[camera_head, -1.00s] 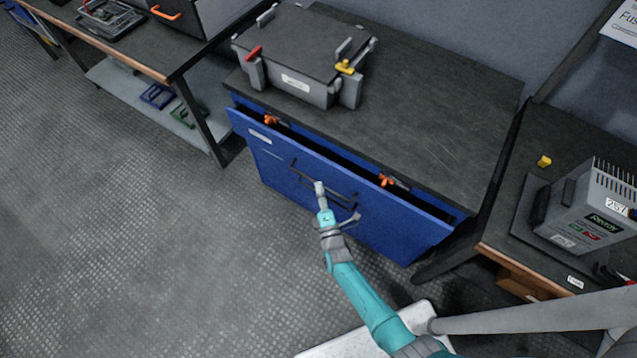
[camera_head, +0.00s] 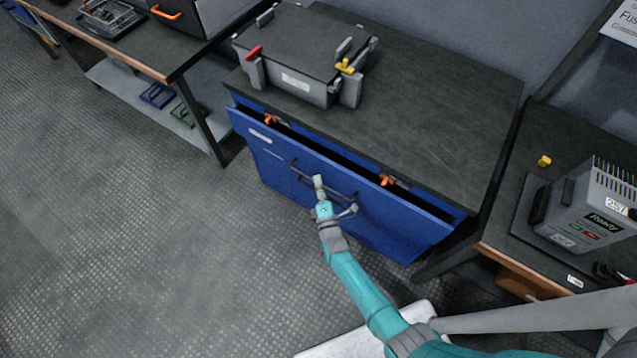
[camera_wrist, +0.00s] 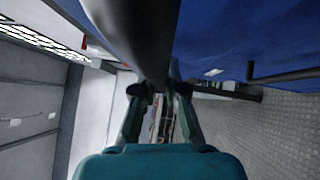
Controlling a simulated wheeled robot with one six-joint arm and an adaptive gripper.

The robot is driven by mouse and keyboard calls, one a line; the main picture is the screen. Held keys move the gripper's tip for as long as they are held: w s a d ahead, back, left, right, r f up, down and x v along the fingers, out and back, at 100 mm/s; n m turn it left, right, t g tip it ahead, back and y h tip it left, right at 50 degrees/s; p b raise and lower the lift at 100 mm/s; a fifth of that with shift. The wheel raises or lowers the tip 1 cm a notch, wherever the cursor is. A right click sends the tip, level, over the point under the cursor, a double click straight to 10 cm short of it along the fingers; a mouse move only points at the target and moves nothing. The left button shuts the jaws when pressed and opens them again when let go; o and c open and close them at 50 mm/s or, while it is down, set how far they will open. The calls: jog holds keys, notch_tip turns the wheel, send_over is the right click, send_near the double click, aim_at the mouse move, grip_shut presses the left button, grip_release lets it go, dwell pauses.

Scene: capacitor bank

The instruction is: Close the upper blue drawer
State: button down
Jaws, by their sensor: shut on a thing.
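The upper blue drawer (camera_head: 400,215) stands partly open under the dark worktop, with a narrow dark gap along its top. Its dark bar handle (camera_head: 342,190) runs across the middle of its front. My gripper (camera_head: 336,197) is at this handle, with one finger on each side, shut on the bar. In the wrist view the handle (camera_wrist: 152,35) passes as a dark bar between my gripper's fingers (camera_wrist: 158,95), and the blue front (camera_wrist: 240,35) fills the upper right. The gripper hides part of the handle and of the front below it.
Orange-handled items (camera_head: 388,180) show inside the open drawer. A grey case (camera_head: 300,60) with red and yellow clips sits on the worktop (camera_head: 440,100). A bench with a grey device (camera_head: 590,205) stands at right, another bench (camera_head: 140,45) at left. Floor at lower left is clear.

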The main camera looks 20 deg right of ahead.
aim_at(326, 175)
jog(key=shift+w+d, duration=0.65)
jog(key=shift+d, duration=0.2)
jog(key=shift+w+d, duration=0.6)
jog(key=shift+d, duration=0.2)
jog(key=c, duration=1.2)
grip_release()
jog(key=shift+d, duration=0.15)
jog(key=shift+s, duration=0.1)
jog(key=s+a+f, duration=0.1)
jog(key=s+a, duration=0.1)
jog(key=s, duration=0.9)
jog(key=shift+s+f, duration=0.25)
jog(key=shift+f, duration=0.05)
jog(key=shift+d, duration=0.1)
